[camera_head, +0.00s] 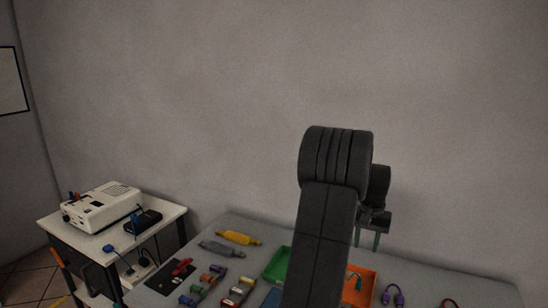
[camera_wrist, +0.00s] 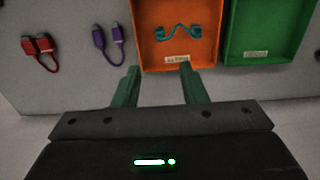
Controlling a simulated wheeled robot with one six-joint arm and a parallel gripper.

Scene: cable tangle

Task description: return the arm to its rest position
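My arm (camera_head: 325,240) rises in front of the table in the head view, with its bulky dark joint against the wall. My gripper (camera_head: 367,240) hangs behind and to the right of that joint, above the table. In the wrist view my gripper (camera_wrist: 159,72) shows two green fingers spread apart with nothing between them. It is open and empty. An orange tray (camera_wrist: 152,52) lies beyond the fingertips and holds a teal cable (camera_wrist: 180,32).
A green tray (camera_wrist: 233,50) sits beside the orange one. A purple cable (camera_wrist: 99,40) and a red cable (camera_wrist: 42,45) lie on the grey table (camera_wrist: 70,85). Tools lie at the table's left, including a yellow one (camera_head: 238,238). A side table (camera_head: 58,222) bears a white device (camera_head: 103,206).

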